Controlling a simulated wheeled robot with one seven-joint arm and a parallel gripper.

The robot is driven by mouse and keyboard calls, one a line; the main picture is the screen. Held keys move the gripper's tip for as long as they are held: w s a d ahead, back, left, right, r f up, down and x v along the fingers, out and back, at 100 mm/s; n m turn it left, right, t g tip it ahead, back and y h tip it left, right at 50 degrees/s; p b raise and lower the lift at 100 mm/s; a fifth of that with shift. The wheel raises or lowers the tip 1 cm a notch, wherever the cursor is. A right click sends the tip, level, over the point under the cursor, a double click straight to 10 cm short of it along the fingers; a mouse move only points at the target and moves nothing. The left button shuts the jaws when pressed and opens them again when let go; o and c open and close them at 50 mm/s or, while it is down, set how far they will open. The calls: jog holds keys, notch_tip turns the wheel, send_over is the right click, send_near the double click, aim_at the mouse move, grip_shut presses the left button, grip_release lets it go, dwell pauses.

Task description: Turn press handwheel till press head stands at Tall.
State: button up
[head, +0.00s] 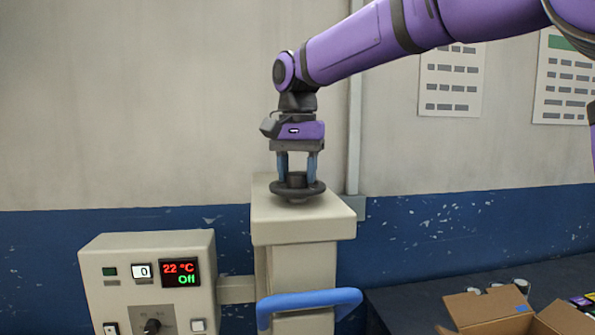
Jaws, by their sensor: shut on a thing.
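The press handwheel (297,190) is a dark round wheel with a raised hub, lying flat on top of the beige press column (303,226). My gripper (298,172) points straight down from above, its two blue-grey fingers shut on the handwheel's hub. The press head and any Tall mark are not in view, so the head's height cannot be told.
A beige control box (150,283) at the lower left shows 22 °C and Off, with a black knob (152,327). A blue bar handle (309,303) juts out in front of the column. An open cardboard box (515,312) stands at the lower right.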

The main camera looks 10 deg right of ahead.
aim_at(298, 173)
jog(key=shift+m, duration=2.2)
jog(key=o, duration=0.9)
notch_tip(298, 173, up, 11)
jog(key=shift+f, duration=0.1)
